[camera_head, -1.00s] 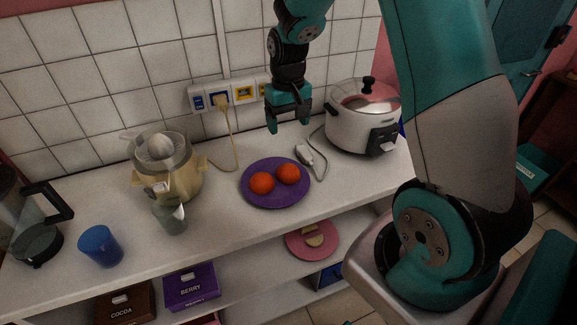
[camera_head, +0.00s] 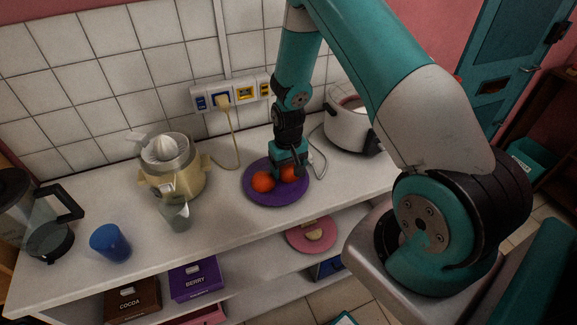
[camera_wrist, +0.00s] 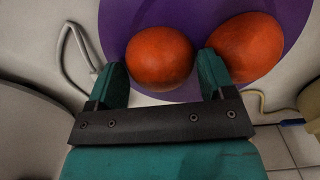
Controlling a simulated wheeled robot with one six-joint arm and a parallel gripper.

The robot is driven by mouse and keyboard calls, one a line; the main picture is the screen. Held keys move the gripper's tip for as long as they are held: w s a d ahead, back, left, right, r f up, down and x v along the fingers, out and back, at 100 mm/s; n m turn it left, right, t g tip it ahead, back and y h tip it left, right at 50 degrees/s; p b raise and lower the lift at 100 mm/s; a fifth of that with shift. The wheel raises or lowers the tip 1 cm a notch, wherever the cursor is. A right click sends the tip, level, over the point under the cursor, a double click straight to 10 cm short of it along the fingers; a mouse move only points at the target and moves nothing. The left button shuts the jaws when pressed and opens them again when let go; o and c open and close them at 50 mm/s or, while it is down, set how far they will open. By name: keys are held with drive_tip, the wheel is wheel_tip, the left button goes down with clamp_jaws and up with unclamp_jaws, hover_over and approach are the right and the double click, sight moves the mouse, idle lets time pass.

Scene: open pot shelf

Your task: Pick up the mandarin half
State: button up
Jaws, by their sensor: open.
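Two orange mandarin halves lie on a purple plate (camera_head: 272,199) on the counter. The left one (camera_head: 263,182) is clear in the head view; it shows at the right in the wrist view (camera_wrist: 246,46). The other half (camera_wrist: 160,58) is at the plate's right and is partly hidden behind my gripper (camera_head: 288,172) in the head view. In the wrist view my gripper (camera_wrist: 163,72) is open and points down, with one finger on each side of this half. The right finger sits in the narrow gap between the two halves. I cannot tell whether the fingers touch the fruit.
A white cooker (camera_head: 352,125) stands right of the plate, with a grey cable between them. A yellow juicer (camera_head: 172,170), a glass (camera_head: 177,217), a blue cup (camera_head: 110,243) and a blender jug (camera_head: 40,225) stand to the left. A pink plate (camera_head: 311,232) is on the lower shelf.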

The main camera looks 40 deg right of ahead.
drive_tip(key=shift+f, duration=0.2)
drive_tip(key=c, duration=0.6)
drive_tip(key=shift+r, duration=0.1)
drive_tip(key=shift+c, duration=0.2)
